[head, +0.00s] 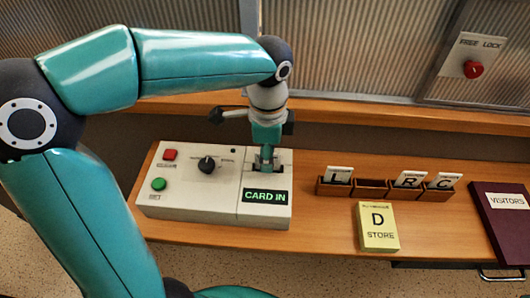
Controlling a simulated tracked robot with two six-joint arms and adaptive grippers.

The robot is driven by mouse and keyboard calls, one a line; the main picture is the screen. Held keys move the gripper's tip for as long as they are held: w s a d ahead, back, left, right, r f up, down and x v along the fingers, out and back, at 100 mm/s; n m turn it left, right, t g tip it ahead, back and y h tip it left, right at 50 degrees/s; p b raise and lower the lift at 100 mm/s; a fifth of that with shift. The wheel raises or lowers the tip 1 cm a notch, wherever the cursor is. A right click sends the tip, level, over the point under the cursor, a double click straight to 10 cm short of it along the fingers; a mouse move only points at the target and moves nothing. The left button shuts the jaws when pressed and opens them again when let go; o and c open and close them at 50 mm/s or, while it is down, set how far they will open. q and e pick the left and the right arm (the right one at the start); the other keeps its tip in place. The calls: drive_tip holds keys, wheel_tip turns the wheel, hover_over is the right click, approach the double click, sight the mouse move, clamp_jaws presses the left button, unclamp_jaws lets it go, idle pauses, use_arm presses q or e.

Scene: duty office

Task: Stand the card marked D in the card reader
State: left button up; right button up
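The card reader (190,208) is a pale box on the wooden counter, with a lit green display (265,197) reading CARD IN. My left gripper (265,158) points down at the dark slot area at the reader's upper right. Its fingertips are small here, and I cannot tell whether they are open or shut. No card marked D can be made out; the gripper covers most of the slot. A yellow notice (378,227) reading D STORE stands on the counter right of the reader. My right gripper is not in view.
A brown card rack (371,187) holds cards L (339,175), R (409,179) and C (443,181), with an empty place after L. A dark visitors book (500,230) lies at the right. The reader has red and green buttons and a black knob (207,165).

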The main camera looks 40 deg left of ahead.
use_arm(q)
wheel_tip(320, 180, up, 11)
drive_tip(key=shift+w+f, duration=0.1)
drive_tip(key=shift+f, duration=0.1)
drive_tip(key=shift+r, duration=0.6)
